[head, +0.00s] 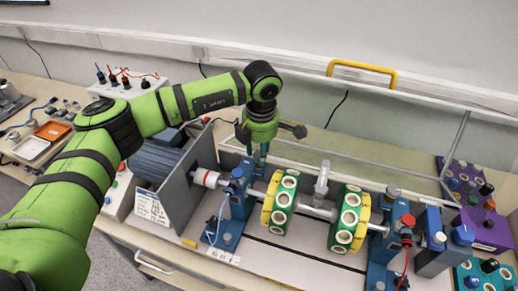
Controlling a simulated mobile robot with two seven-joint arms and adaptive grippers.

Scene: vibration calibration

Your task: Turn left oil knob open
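My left arm is green and reaches in from the left. Its gripper (257,153) points down over the left blue bearing stand (240,205), just behind the shaft line. A small blue knob (237,173) shows on top of this stand, to the left of and slightly in front of the gripper. I cannot tell whether the fingers touch the stand. The fingertips are small and partly merge with the blue parts, so their opening is unclear. My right gripper is out of view.
A shaft carries two green-and-yellow discs (280,203) (348,218) between the stands. A clear guard with a yellow handle (362,70) stands open behind. Purple and teal knob boxes (490,225) are at right.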

